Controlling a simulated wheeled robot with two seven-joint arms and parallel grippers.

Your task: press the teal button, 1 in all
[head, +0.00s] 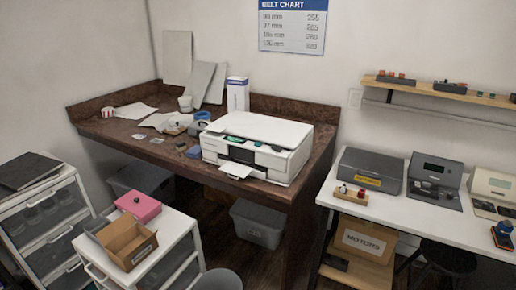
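I cannot pick out a teal button for certain. A white printer (262,130) stands on the corner desk, with a dark front panel and small dark green or teal patches (234,140) along its front. They are too small to tell whether one is a button. A grey machine (435,179) with a dark screen stands on the white bench at the right, and a beige machine (492,190) is partly cut off beside it. Neither of my grippers is in view.
The brown corner desk (130,131) holds papers, a cup and small items. White drawer units stand at the left; one bears a pink box (138,207) and an open cardboard box (127,244). Grey bins (257,222) sit under the desk. A wall shelf (435,90) hangs above the white bench (400,214).

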